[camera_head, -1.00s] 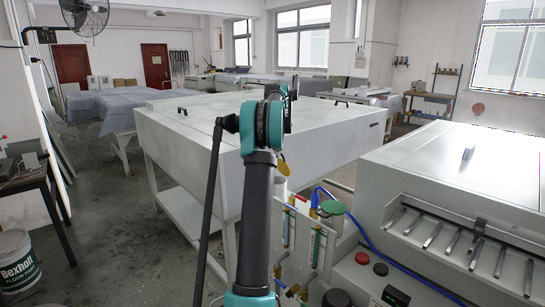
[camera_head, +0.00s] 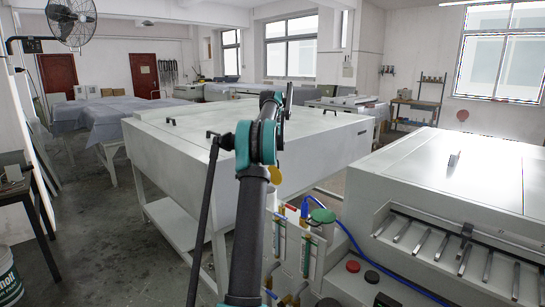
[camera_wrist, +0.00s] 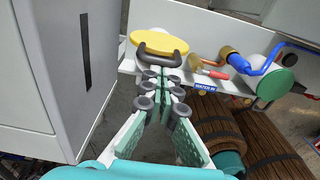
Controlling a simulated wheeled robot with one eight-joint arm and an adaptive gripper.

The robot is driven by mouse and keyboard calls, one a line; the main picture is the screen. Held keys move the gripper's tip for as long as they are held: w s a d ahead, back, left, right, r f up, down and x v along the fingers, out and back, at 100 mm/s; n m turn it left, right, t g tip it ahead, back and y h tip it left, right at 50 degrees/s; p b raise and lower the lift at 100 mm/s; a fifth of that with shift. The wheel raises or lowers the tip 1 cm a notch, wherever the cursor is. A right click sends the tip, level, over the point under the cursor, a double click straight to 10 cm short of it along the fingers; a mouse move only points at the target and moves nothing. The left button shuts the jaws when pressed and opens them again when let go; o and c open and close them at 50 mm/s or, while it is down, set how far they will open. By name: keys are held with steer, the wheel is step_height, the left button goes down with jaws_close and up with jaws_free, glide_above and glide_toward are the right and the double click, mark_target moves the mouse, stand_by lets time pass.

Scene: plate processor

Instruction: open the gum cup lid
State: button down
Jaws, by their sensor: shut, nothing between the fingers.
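A round yellow lid (camera_wrist: 159,44) shows at the top of the wrist view, with a dark curved bar beside it. It appears small beside my arm in the head view (camera_head: 275,175). A green round lid (camera_wrist: 276,75) lies to its right, and shows in the head view (camera_head: 322,215) too. I cannot tell which of them covers the gum cup. My gripper (camera_wrist: 159,72) is shut and empty, its tips pointing at the yellow lid. I cannot tell whether they touch the dark bar. In the head view my arm hides the gripper's fingers.
A large white machine (camera_head: 447,190) with a row of metal bars stands at the right. A white cabinet table (camera_head: 170,135) stands behind my arm. Valves, a blue hose (camera_wrist: 262,66) and brown rollers (camera_wrist: 220,128) lie near the lids. Open floor (camera_head: 95,225) is at the left.

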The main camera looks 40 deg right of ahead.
step_height(320, 180, up, 7)
steer(key=shift+d+r, duration=0.15)
steer(key=shift+r, duration=0.05)
stand_by(0.5)
steer(key=shift+s, duration=0.1)
